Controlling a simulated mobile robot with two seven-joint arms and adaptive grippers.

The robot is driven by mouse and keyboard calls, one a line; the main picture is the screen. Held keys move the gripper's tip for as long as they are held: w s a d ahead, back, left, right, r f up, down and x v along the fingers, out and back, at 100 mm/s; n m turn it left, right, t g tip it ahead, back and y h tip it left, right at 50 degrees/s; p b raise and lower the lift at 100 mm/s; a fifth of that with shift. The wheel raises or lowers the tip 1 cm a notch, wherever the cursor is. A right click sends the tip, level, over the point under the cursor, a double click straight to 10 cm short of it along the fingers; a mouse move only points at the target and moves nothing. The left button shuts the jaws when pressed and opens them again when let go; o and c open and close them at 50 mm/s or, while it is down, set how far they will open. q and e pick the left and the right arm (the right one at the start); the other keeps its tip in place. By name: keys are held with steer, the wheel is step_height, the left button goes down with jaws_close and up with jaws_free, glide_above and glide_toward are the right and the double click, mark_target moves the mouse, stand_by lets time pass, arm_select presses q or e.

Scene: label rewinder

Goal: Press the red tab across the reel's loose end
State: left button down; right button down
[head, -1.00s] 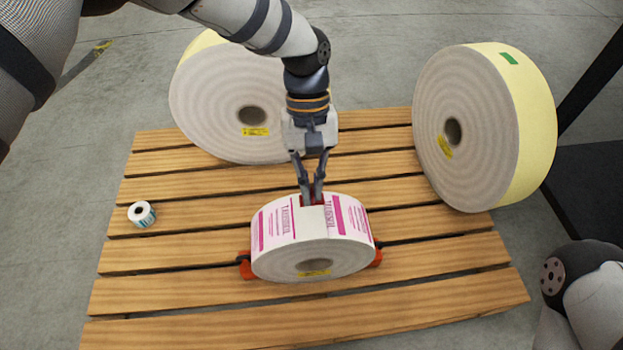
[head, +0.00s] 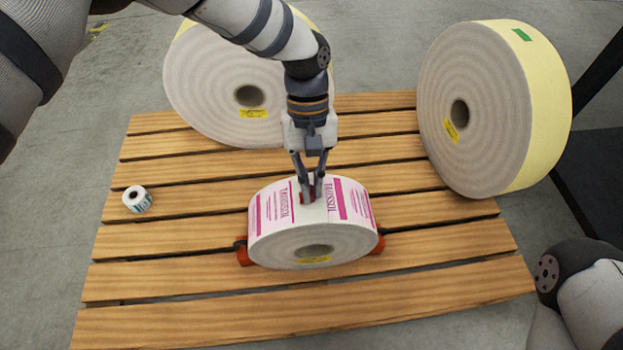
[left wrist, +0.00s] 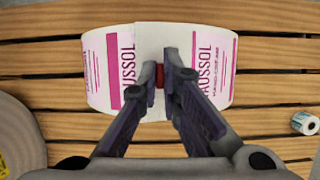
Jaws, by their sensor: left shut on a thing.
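The reel of pink-printed white labels (head: 275,238) lies on its side in an orange-red cradle (head: 244,256), its flat grey face towards me. A blank white band (left wrist: 150,38) crosses its curved top between two printed labels in the left wrist view. My left gripper (head: 311,200) points down at this band, fingers shut on the small red tab (left wrist: 160,75). The tab is at the reel's surface; I cannot tell whether it touches. The fingers partly hide the tab and the band. My right gripper is not in view.
The wooden slatted pallet (head: 170,238) carries everything. Two big yellow-edged reels stand behind, one at the left (head: 205,95) and one at the right (head: 490,110). A small label roll (head: 137,199) sits at the left. The front slats are clear.

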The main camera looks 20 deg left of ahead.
arm_select(q)
steer(key=shift+f, duration=0.35)
stand_by(1.2)
steer(key=c, duration=1.7)
jaws_free()
